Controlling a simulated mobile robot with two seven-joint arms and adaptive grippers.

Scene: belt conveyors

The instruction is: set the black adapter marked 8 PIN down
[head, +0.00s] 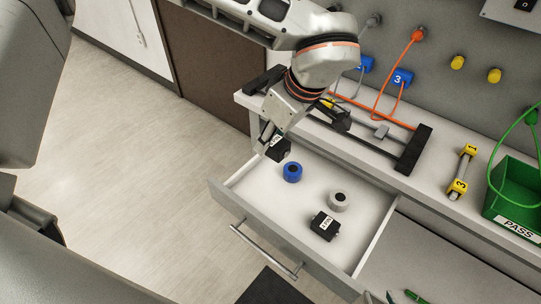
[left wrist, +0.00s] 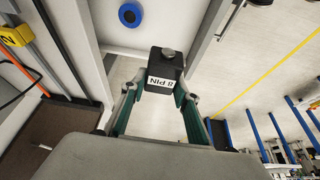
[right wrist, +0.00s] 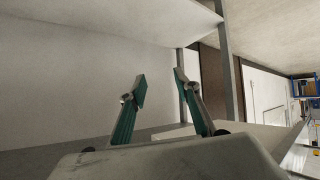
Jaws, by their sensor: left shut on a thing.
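The black adapter marked 8 PIN (left wrist: 165,68) is between the fingers of my left gripper (left wrist: 157,90), which is shut on it. Its white label faces the left wrist camera. In the head view the held black adapter (head: 279,153) is at the drawer's back left corner, left of the blue ring (head: 292,172). I cannot tell how high it is above the drawer floor. My right gripper (right wrist: 160,82) is open and empty, in front of a plain pale surface in the right wrist view.
The open drawer (head: 242,212) also holds a grey ring (head: 339,201) and another black adapter (head: 325,228) with a white label. Its front left floor is bare. On the bench are a black-ended rack (head: 413,150), a yellow-ended part (head: 461,172) and a green PASS bin (head: 515,190).

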